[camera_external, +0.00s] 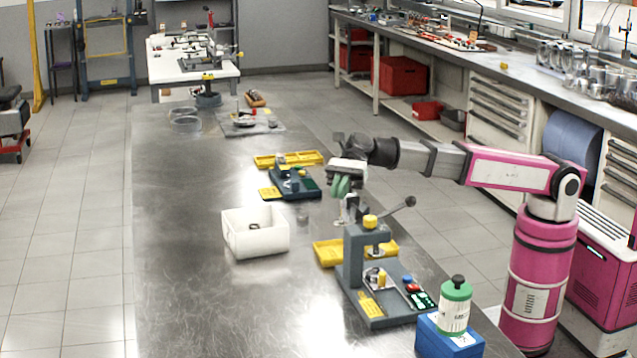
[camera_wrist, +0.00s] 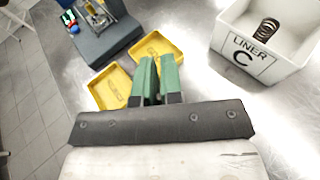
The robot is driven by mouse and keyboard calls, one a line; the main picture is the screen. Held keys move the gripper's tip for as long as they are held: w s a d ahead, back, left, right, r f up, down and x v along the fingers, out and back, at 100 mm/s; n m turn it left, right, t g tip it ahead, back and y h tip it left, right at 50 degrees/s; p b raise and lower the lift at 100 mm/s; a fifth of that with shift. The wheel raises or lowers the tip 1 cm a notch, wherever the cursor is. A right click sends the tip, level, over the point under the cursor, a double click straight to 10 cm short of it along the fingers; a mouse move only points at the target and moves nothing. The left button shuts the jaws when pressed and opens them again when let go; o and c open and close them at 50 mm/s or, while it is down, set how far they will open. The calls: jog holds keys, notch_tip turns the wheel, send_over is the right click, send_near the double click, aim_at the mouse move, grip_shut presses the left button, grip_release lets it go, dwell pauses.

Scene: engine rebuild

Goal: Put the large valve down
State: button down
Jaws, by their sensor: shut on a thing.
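My gripper (camera_external: 341,188) has green fingers and is over the metal table (camera_external: 180,250), behind the grey press. It is shut on the large valve. A pale metal piece, apparently the large valve (camera_external: 351,208), shows just below the fingers in the external view; its outline is small and unclear. In the wrist view the green fingers of my gripper (camera_wrist: 158,75) are close together, and the valve is hidden by them.
Yellow trays (camera_wrist: 111,88) lie beside a fixture. The press (camera_external: 354,262) has a protruding lever. A green-white bottle (camera_external: 455,312) stands on a blue box (camera_external: 436,342).

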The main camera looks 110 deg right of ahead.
jog(key=shift+f, duration=1.15)
jog(key=shift+f, duration=0.2)
jog(key=c, duration=1.3)
grip_release()
jog(key=shift+r, duration=0.15)
jog(key=shift+s+d+r, duration=0.1)
jog(key=shift+s+d, duration=0.05)
jog(key=v, duration=1.1)
jog(key=shift+s+d+r, duration=0.1)
jog(key=shift+d, duration=0.15)
